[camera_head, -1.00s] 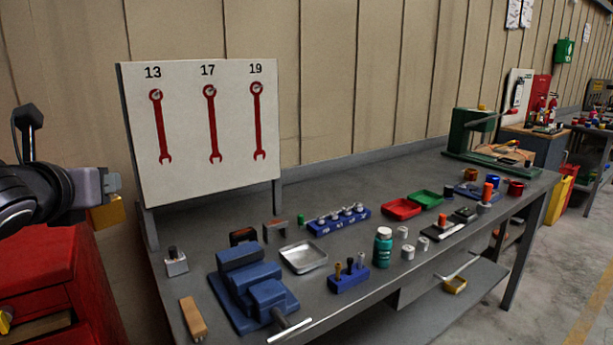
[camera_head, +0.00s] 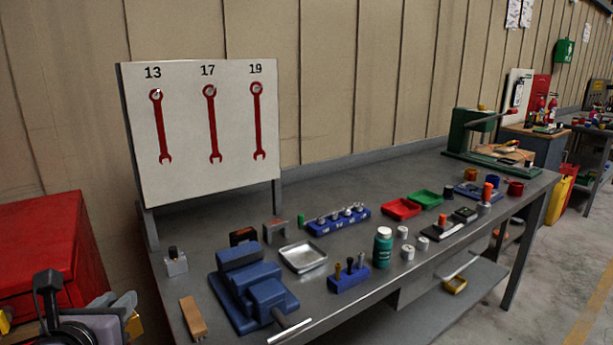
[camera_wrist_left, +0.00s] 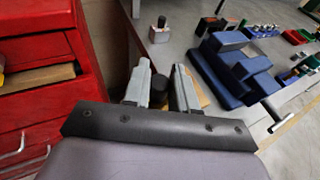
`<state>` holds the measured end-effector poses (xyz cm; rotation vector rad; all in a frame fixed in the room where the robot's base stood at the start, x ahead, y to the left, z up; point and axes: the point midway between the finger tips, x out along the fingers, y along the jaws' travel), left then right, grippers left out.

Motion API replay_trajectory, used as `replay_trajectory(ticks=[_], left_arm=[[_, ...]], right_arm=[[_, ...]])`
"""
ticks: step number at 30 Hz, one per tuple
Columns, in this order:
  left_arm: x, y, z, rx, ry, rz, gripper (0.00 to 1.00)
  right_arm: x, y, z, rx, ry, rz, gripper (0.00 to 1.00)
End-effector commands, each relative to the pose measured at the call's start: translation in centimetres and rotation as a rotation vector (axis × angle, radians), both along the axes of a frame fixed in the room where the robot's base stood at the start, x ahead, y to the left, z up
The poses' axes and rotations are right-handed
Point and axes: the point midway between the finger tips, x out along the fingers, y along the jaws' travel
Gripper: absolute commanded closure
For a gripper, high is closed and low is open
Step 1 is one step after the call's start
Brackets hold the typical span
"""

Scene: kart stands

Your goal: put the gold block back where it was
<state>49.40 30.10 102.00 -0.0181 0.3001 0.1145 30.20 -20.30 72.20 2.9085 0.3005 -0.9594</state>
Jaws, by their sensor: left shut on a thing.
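My left gripper (camera_head: 124,308) is low at the left of the head view, between the red cabinet and the workbench's left end. It is shut on the gold block (camera_head: 133,326), of which only a small part shows beside the fingers. In the left wrist view the two grey fingers (camera_wrist_left: 160,88) show over a dark thing between them; a tan patch shows behind the right finger, and I cannot tell if it is the block. My right gripper is not in view.
A red cabinet (camera_head: 45,235) stands at the left, with an open drawer (camera_wrist_left: 38,80) in the wrist view. The workbench (camera_head: 225,325) holds a blue vise (camera_head: 255,290), a wooden-handled piece (camera_head: 193,317), a small grey block with a black knob (camera_head: 175,262) and trays.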

Motion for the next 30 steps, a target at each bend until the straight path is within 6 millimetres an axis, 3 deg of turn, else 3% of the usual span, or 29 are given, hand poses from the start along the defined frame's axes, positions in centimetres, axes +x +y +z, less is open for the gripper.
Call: replay_trajectory(ticks=[6, 14, 24, 30], left_arm=[[-3.6, -1.7, -4.2, 0.001, 0.004, -0.056, 1.0], [-7.3, -3.4, -7.2, 0.0, 0.003, -0.115, 1.0], [-7.0, -7.7, -6.7, -0.005, -0.006, -0.114, 1.0], [-7.0, -8.7, -6.6, 0.0, -0.004, -0.115, 1.0]], right_arm=[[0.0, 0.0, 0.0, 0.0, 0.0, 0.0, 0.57], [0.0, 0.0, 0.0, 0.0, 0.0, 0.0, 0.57], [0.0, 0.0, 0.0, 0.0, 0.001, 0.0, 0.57], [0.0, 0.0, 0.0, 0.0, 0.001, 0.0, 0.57]])
